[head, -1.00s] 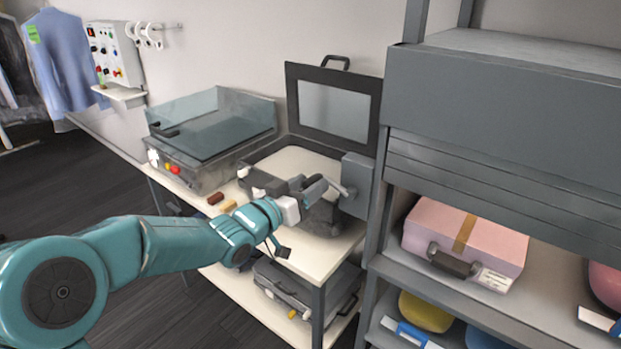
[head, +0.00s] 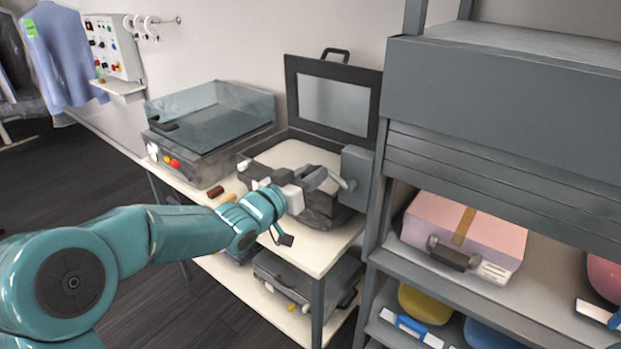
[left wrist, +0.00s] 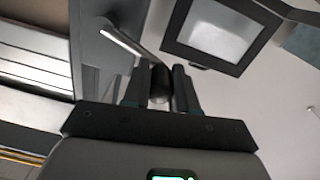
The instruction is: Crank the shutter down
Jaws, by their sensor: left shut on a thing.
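The shutter (head: 470,168) is a set of grey slats hanging part-way down below a grey housing on the shelf unit; the shelves beneath are open. Its grey crank box (head: 357,168) is on the unit's left post. My left gripper (head: 318,180) is shut on the crank handle, just left of that box. In the left wrist view, the dark crank grip (left wrist: 160,80) sits between the two fingers, and the pale crank arm (left wrist: 122,40) runs up left to the box. The slats (left wrist: 35,62) show at the left there. My right gripper is not in view.
A black case (head: 262,185) with its windowed lid raised stands on the table behind and below my gripper. A clear-covered machine (head: 205,130) is to its left. A pink suitcase (head: 466,236) lies on the shelf under the shutter. Dark floor is free at the lower left.

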